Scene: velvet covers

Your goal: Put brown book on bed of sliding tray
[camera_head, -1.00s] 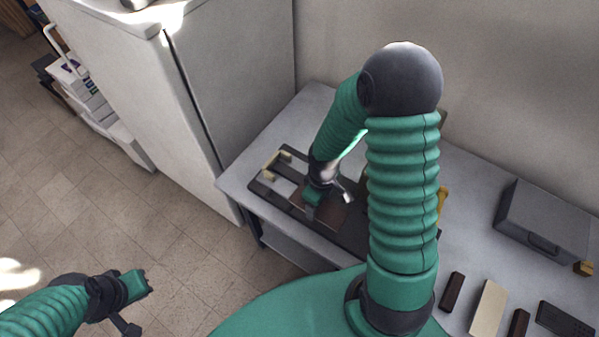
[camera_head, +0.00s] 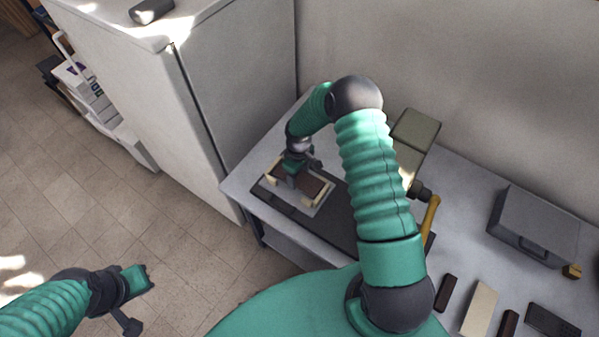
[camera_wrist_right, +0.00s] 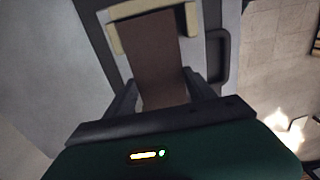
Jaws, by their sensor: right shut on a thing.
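The brown book (camera_head: 314,185) is between the jaws of my right gripper (camera_head: 294,181). In the right wrist view the book (camera_wrist_right: 152,52) extends forward from the gripper (camera_wrist_right: 158,100). The sliding tray (camera_head: 311,208) has a pale bed and cream edge pieces, and sits on a dark base. The book is over the tray, between its cream pieces (camera_wrist_right: 193,19). I cannot tell whether it touches the bed. My left gripper (camera_head: 140,280) is away at the lower left, over the floor, its jaws unclear.
A white cabinet (camera_head: 235,90) stands left of the table. My right arm hides part of the table.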

